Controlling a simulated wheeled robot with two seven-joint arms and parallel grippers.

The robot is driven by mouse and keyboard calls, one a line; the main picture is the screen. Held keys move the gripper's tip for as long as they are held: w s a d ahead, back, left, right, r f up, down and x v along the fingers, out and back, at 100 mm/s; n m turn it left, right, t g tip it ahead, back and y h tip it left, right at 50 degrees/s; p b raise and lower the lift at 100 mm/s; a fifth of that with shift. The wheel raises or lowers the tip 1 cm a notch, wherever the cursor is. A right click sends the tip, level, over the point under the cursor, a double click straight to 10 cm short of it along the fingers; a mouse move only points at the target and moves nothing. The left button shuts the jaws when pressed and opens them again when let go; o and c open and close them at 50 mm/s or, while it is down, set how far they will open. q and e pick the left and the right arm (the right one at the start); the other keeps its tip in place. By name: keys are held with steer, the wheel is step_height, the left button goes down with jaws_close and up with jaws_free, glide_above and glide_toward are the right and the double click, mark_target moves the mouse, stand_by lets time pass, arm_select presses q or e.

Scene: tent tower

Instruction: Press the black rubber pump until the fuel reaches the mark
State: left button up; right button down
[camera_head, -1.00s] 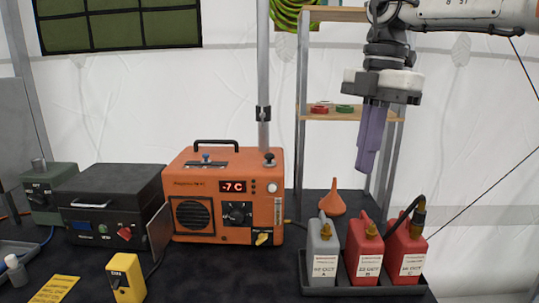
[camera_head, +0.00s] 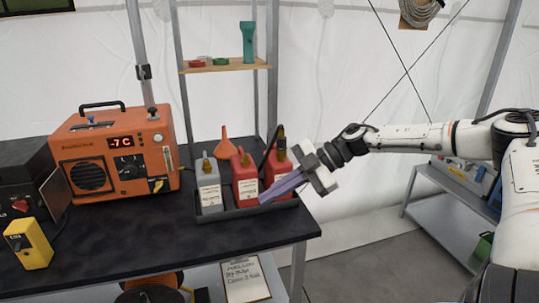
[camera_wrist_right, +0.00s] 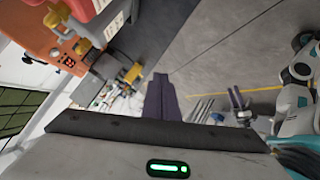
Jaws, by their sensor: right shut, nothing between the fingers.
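The orange heater (camera_head: 120,155) stands on the black table at left in the head view. Its display reads -7 C. A small black knob-like part, seemingly the rubber pump (camera_head: 152,111), sits on its top right corner. A narrow pale strip, perhaps the fuel gauge (camera_head: 168,157), is on its front; its level and mark are too small to read. My right gripper (camera_head: 264,202) is shut and empty, its purple fingers slanting down-left in front of the red cans, well right of the heater. The fingers also show in the wrist view (camera_wrist_right: 160,82). My left gripper is not seen.
A grey can (camera_head: 208,186) and two red cans (camera_head: 244,180) stand in a black tray (camera_head: 232,214) by the table's right edge. An orange funnel (camera_head: 224,145) is behind. A yellow box (camera_head: 28,245) stands front left. Table in front of the heater is clear.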

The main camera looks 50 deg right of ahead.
steer(key=s+a+f+m+t+h, duration=0.1)
steer(key=s+a+f+m+t, duration=0.15)
steer(key=f, duration=0.55)
steer(key=s+a+f+m+t+h, duration=0.1)
steer(key=s+f+m+h, duration=0.2)
steer(key=f, duration=0.4)
steer(key=s+a+f+m+t, duration=0.2)
steer(key=f+m, duration=0.2)
steer(key=f, duration=0.4)
steer(key=s+a+f+m+g, duration=0.1)
steer(key=s+a+f, duration=0.2)
steer(key=a, duration=0.4)
steer(key=s+a+f+m+g+h, duration=0.1)
steer(key=s+a+f+m, duration=0.1)
steer(key=s+a+f, duration=0.2)
steer(key=s+a+f+m+g+h, duration=0.1)
steer(key=s+a+f+m+g, duration=0.1)
steer(key=a, duration=0.8)
steer(key=s+f, duration=0.1)
steer(key=s, duration=0.1)
steer(key=shift+s+f, duration=0.3)
steer(key=shift+f, duration=0.05)
